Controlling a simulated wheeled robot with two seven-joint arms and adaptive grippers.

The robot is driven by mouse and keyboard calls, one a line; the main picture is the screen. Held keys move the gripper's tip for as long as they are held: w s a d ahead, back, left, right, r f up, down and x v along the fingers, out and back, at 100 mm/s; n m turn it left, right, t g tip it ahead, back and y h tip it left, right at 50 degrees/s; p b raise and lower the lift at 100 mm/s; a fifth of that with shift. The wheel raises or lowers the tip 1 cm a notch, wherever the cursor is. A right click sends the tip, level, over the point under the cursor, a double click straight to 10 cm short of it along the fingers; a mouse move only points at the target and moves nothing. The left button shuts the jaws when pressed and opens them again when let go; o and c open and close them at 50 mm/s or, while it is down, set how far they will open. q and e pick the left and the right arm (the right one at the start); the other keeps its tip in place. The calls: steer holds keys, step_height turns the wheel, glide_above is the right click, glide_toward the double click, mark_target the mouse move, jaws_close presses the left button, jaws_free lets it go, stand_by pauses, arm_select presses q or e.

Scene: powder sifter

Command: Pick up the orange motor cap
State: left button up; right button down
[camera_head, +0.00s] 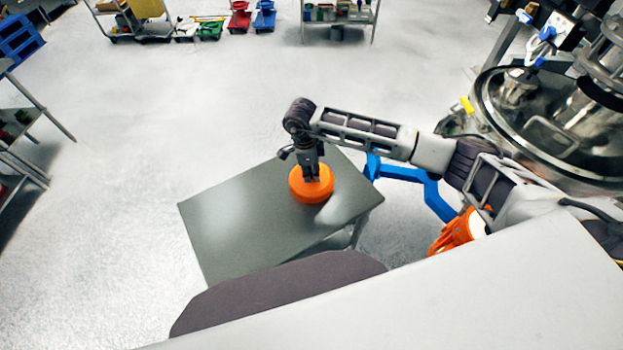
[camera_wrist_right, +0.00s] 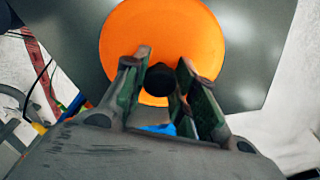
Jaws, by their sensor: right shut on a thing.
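The orange motor cap (camera_head: 311,188) is a round orange disc on the grey table, near its far right part. My right gripper (camera_head: 311,178) points down onto the cap from above. In the right wrist view its two fingers (camera_wrist_right: 160,84) stand on either side of the knob and are shut on it. I cannot tell whether the cap is clear of the tabletop. My left gripper is not in view.
The grey table (camera_head: 240,215) is otherwise bare. A large steel vessel (camera_head: 555,125) stands to the right, with a blue frame (camera_head: 400,173) and an orange part (camera_head: 452,235) near the table. Carts and bins line the far floor, and shelving (camera_head: 20,130) stands left.

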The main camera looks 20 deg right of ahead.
steer(key=shift+r, duration=0.1)
step_height(320, 180, up, 8)
steer(key=shift+r+b, duration=0.2)
steer(key=shift+b, duration=0.75)
steer(key=shift+r, duration=0.75)
steer(key=shift+w+r, duration=0.1)
